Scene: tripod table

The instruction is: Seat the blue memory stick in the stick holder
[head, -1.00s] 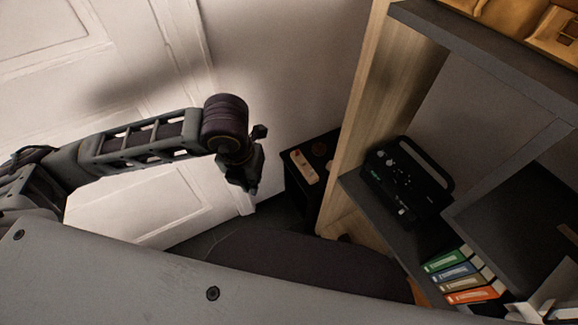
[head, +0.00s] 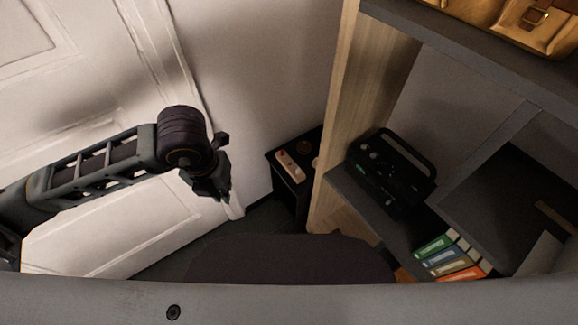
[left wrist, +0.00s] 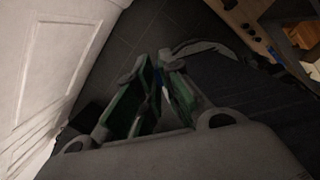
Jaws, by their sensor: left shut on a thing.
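My left gripper (head: 222,192) hangs in front of the white door, left of a small dark stand, pointing down. In the left wrist view its fingers with green pads (left wrist: 157,95) are shut on a small blue thing (left wrist: 157,78), apparently the blue memory stick, mostly hidden between them. The stick is too small to make out in the head view. A pale long block (head: 290,166) with reddish marks lies on the stand; I cannot tell whether it is the stick holder. My right gripper is in neither view.
The small dark stand (head: 287,187) is beside a wooden-sided shelf (head: 338,120). The shelf holds a black radio (head: 385,178), several coloured binders (head: 450,258) and a tan bag (head: 510,15). A white door (head: 110,235) is at left. Air between gripper and stand looks clear.

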